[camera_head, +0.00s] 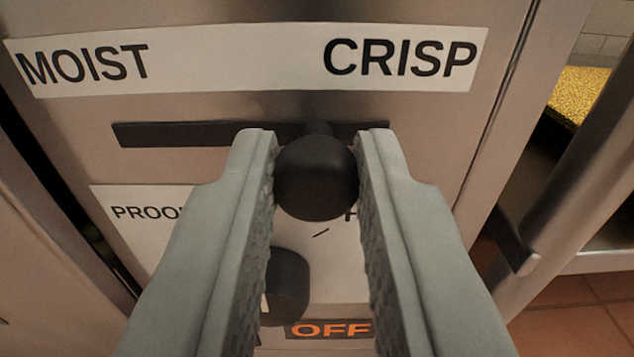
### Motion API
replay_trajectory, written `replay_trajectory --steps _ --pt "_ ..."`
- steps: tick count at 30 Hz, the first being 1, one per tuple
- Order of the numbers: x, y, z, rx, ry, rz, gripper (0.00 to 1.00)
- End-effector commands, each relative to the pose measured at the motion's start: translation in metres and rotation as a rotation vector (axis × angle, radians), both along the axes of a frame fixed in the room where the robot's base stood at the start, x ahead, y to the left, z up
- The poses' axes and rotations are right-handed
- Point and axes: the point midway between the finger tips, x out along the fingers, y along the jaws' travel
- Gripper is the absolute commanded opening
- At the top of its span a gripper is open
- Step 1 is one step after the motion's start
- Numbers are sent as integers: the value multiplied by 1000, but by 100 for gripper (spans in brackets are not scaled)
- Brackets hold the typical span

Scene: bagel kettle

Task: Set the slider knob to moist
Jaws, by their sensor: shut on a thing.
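The slider knob (316,180) is a round black ball on a short stem. It stands out from a dark horizontal slot (175,134) in a metal panel. The knob is in the right part of the slot, below the CRISP label (400,58). The MOIST label (83,65) is above the slot's left end. My gripper (316,165) is shut on the knob, with one grey finger on its left side and one on its right. The fingers hide parts of the panel below the slot.
Below the slot, a black dial (287,287) sits on a white label plate, partly hidden by my left finger. An orange OFF display (330,329) is under it. A dark handle (515,240) and a metal post stand at the right. The slot left of my gripper is clear.

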Motion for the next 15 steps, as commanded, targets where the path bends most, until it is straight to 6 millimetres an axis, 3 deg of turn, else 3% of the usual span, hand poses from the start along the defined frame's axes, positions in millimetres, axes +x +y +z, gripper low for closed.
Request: replay_trajectory --steps 9,15 --pt "0 54 0 0 0 4 0" --pt "0 64 0 0 0 2 0"
